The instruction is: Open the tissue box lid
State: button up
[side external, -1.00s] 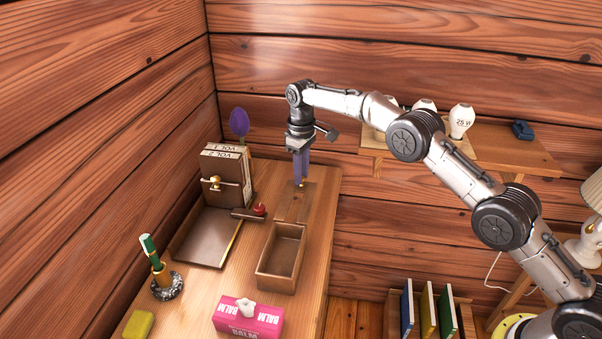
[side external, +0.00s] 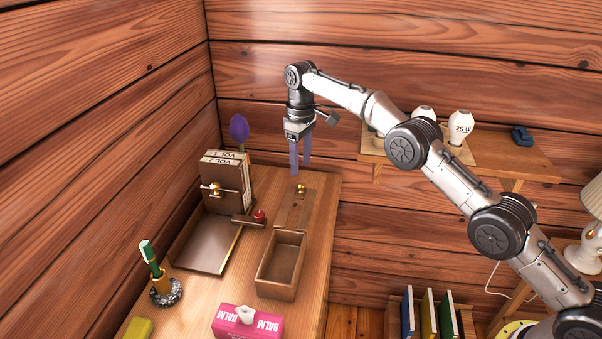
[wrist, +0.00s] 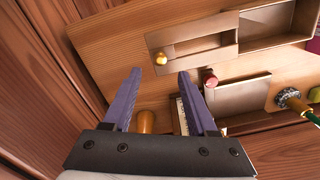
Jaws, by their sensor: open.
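The wooden tissue box (side external: 264,272) stands on the desk, its front part uncovered and its inside showing. Its flat lid (side external: 290,212) with a brass knob (side external: 301,189) lies at the back end, slid away from the opening. In the wrist view the lid (wrist: 156,41) has a long slot, and the knob (wrist: 160,59) shows just beyond my fingertips. My gripper (side external: 300,172) is above the knob, pointing down, its two purple fingers apart and empty. It also shows in the wrist view (wrist: 160,72), with nothing between the fingers.
Left of the lid are a book holder (side external: 226,180), a brown tray (side external: 207,248) and a small red knob (side external: 259,215). A pink BALM box (side external: 247,322) and a pen stand (side external: 166,292) are nearer the front. A wall shelf with bulbs (side external: 460,124) is on the right.

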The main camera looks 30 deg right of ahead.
jog(key=shift+r, duration=0.8)
